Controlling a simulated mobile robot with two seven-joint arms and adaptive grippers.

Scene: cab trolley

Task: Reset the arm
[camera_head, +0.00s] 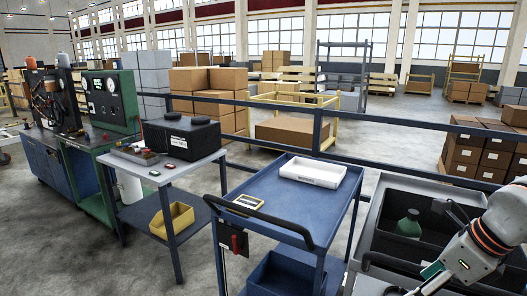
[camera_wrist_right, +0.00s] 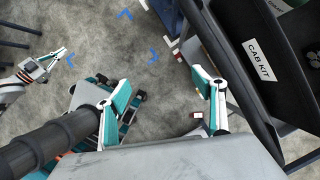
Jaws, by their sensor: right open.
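My right arm (camera_head: 480,245) comes in from the right edge in the head view and reaches down over the near end of the black trolley at the right. Its gripper is not clear there. No left arm shows in the head view.
A black trolley (camera_head: 372,215) holds a green bottle (camera_head: 409,223). A bin marked CAB KIT (camera_wrist_right: 262,60) lies close right of my right gripper. A blue cart (camera_head: 270,205) carries a white tray (camera_head: 312,171). A workbench with a black box (camera_head: 181,136) stands left.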

